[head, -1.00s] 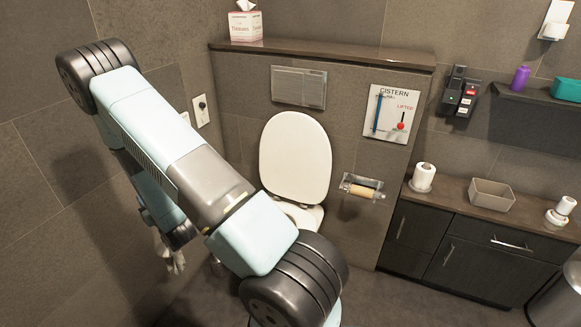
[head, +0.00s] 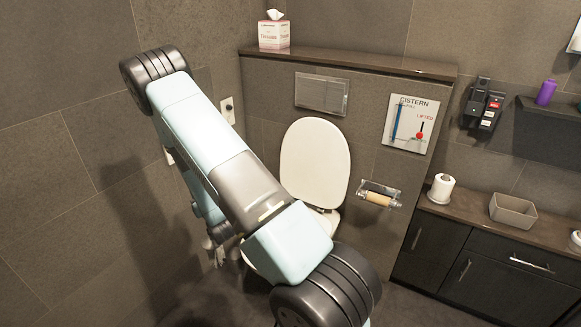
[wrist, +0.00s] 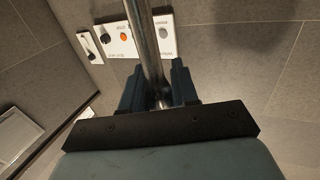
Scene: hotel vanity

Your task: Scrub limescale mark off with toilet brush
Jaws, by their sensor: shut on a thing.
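In the wrist view my gripper (wrist: 160,88) is shut on a shiny metal rod, the toilet brush handle (wrist: 149,45). The handle runs up out of the picture and the brush head is not visible. In the head view my gripper (head: 217,247) hangs low, left of the toilet, small and partly behind my arm. The toilet's white lid (head: 315,160) stands raised against the wall panel. The bowl is mostly hidden behind my arm. I cannot make out the limescale mark.
A toilet roll holder (head: 378,197) is on the wall right of the toilet. A dark cabinet (head: 450,262) stands at the right, with a spare roll (head: 441,187) and a beige bin (head: 512,212) on top. A white control panel (wrist: 118,42) is on the wall in the wrist view.

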